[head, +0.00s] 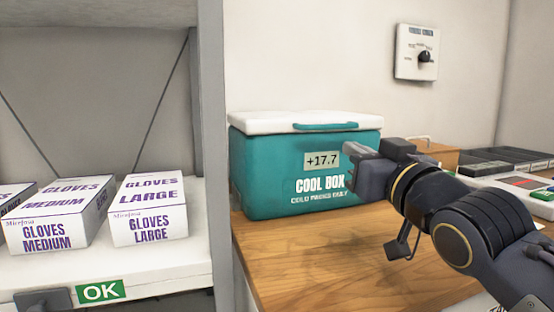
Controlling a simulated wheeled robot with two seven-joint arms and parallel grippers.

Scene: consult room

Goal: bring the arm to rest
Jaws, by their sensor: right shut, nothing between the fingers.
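My right arm comes in from the right, and its gripper (360,150) is shut and empty. It hangs in front of the teal cool box (262,165), near the box's "+17.7" display, and covers part of the box's right side. I cannot tell whether it touches the box. The cool box stands on a wooden counter (290,262) with its white lid (265,122) closed.
Glove boxes, medium (60,210) and large (148,210), stand on a white shelf (180,262) at left. A grey upright (212,130) divides shelf and counter. Dark trays (500,160) lie at right. A dial panel (416,52) is on the wall.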

